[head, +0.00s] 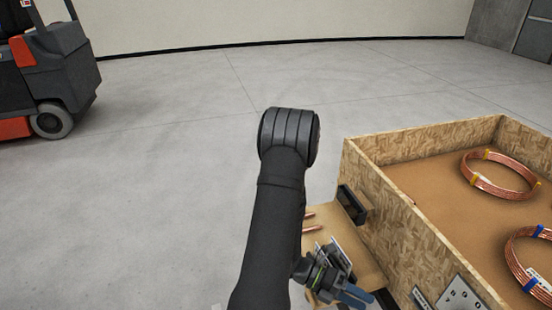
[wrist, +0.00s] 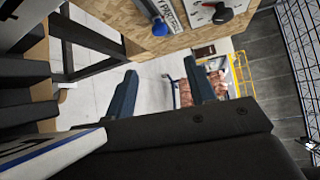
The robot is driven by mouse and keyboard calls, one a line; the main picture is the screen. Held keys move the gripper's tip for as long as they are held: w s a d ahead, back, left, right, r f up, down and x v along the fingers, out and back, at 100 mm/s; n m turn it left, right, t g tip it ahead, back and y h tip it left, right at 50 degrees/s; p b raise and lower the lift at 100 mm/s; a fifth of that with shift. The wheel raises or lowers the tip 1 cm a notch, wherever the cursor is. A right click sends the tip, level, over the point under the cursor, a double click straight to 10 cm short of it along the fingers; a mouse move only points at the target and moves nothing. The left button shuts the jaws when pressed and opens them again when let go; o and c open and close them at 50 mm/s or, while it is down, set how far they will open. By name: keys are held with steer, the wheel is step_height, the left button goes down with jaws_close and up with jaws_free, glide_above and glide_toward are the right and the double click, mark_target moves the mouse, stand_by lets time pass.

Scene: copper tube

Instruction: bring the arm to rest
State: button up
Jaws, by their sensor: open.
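My gripper (head: 354,297) is low in the head view, beside the near left side of the wooden crate. Its blue fingers point down and right, and my dark arm covers part of the space to its left. In the wrist view my gripper (wrist: 161,70) has its two blue fingers well apart. Nothing is held between them; the pale floor shows through the gap.
The wooden crate (head: 376,190) on the right holds copper coils, one (head: 499,175) with yellow bands and one (head: 533,262) with blue bands. A low board (head: 345,250) with copper pieces lies beside it. A forklift (head: 55,80) stands far left. The floor between is clear.

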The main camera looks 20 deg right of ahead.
steer(key=x, duration=1.6)
steer(key=shift+s+d, duration=0.25)
steer(key=shift+s, duration=0.1)
steer(key=shift+w, duration=0.1)
steer(key=v, duration=1.7)
steer(key=x, duration=1.8)
steer(key=shift+a, duration=0.15)
steer(key=s, duration=0.6)
steer(key=v, duration=1)
steer(key=shift+w, duration=0.15)
